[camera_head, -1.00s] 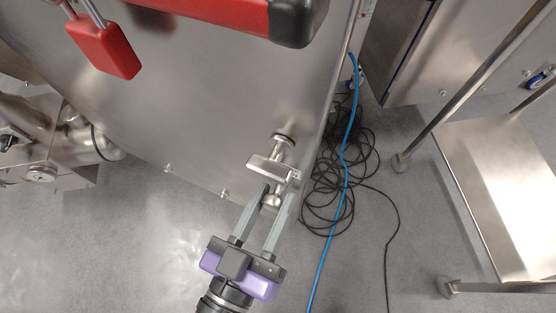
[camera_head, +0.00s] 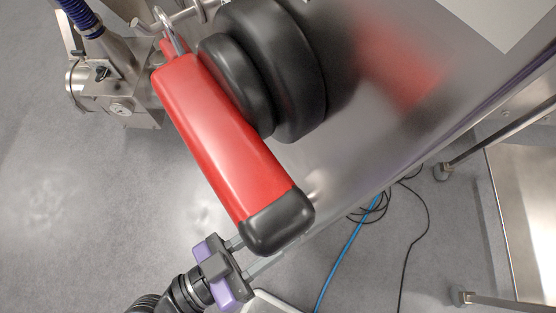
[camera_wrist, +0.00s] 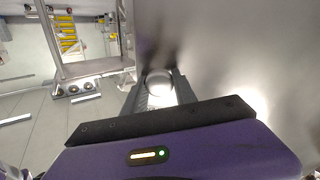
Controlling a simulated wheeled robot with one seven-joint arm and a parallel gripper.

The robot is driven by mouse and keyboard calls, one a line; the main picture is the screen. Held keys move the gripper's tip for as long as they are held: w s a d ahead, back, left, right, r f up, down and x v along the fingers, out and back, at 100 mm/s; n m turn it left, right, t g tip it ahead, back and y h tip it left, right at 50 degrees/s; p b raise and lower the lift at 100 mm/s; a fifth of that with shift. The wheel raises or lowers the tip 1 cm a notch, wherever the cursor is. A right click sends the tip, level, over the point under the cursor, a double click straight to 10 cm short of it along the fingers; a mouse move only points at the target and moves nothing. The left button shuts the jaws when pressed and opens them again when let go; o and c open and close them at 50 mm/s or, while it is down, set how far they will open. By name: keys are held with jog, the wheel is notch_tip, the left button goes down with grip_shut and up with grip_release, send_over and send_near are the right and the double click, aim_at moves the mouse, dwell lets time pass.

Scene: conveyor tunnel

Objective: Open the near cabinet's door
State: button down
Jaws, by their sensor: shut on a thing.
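The near cabinet's steel door (camera_head: 415,115) slants across the upper right in the head view. A large red handle (camera_head: 220,145) with a black end cap and round black hub stands out from it. My gripper (camera_head: 260,257) is below that cap, which hides its fingertips. In the wrist view, the fingers of my gripper (camera_wrist: 158,92) are closed around a round, shiny metal door handle (camera_wrist: 159,84) beside the steel panel. The head view hides this handle. I cannot tell how wide any gap at the door is.
A steel cart (camera_head: 525,215) stands at the right. A blue cable (camera_head: 345,262) and black cables (camera_head: 410,235) lie on the floor between it and the door. The floor at left is clear.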

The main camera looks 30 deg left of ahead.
jog(key=c, duration=1)
grip_release()
notch_tip(320, 180, up, 20)
jog(key=p, duration=1.5)
